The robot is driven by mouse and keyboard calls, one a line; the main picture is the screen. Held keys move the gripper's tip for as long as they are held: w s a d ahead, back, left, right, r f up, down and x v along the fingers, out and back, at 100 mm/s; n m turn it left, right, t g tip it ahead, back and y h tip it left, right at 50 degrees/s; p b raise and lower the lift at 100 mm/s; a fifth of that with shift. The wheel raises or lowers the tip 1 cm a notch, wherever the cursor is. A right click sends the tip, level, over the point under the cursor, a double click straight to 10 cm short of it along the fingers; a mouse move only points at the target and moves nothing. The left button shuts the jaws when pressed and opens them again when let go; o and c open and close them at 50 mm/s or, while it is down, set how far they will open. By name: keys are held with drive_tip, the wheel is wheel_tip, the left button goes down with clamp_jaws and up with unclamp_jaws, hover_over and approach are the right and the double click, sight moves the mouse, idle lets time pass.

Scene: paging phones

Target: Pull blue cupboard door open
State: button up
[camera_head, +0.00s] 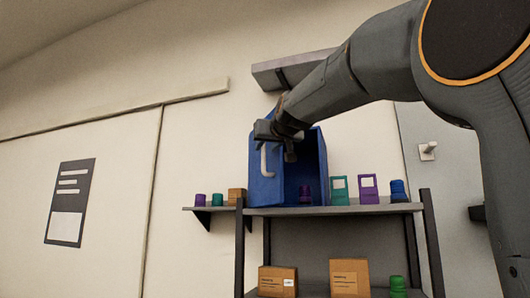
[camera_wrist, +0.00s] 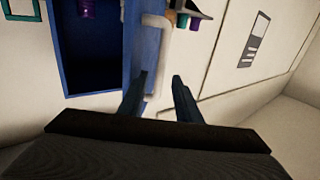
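The blue cupboard (camera_head: 315,150) stands on the shelf with its dark inside showing, and a purple object (camera_head: 305,192) is in it. Its blue door (camera_head: 262,185) stands open on the left side, with a white bar handle (camera_head: 266,162) on its outer face. My gripper (camera_head: 275,140) is at the upper part of the door, near the handle's top. In the wrist view my two fingers (camera_wrist: 160,95) are apart. The white handle (camera_wrist: 156,60) shows ahead, its near end between the fingers and closer to the left one. I cannot tell whether they touch.
The shelf (camera_head: 340,210) also holds a teal item (camera_head: 339,190), a purple item (camera_head: 368,188) and a blue one (camera_head: 398,190). Cardboard boxes (camera_head: 349,277) sit on the lower shelf. A small side shelf (camera_head: 208,209) is left of the door. A wall ledge (camera_head: 275,75) is above.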

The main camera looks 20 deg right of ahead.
sight(281, 167)
drive_tip(key=s+b, duration=0.1)
drive_tip(key=s, duration=0.4)
drive_tip(key=shift+a+b, duration=0.15)
drive_tip(key=shift+b, duration=0.2)
drive_tip(key=c, duration=0.3)
drive_tip(key=d+f+m, duration=0.1)
drive_tip(key=f, duration=0.1)
drive_tip(key=d+f+m+g, duration=0.1)
drive_tip(key=d, duration=0.1)
drive_tip(key=d+f+m+b, duration=0.1)
drive_tip(key=d+f, duration=0.1)
drive_tip(key=shift+w+f+m+g, duration=0.25)
drive_tip(key=shift+f+m+g, duration=0.05)
drive_tip(key=shift+f, duration=0.05)
clamp_jaws()
drive_tip(key=s+d+f+m+g+y+b, duration=0.1)
drive_tip(key=d+f+m+y, duration=0.2)
drive_tip(key=d+f+m, duration=0.25)
drive_tip(key=s+d+r+m+t+y+b, duration=0.2)
drive_tip(key=s+d+m+y, duration=0.2)
drive_tip(key=s+d+m, duration=0.1)
drive_tip(key=w+a+p, duration=0.5)
drive_tip(key=w+a, duration=0.2)
drive_tip(key=w, duration=0.2)
drive_tip(key=shift+p, duration=0.3)
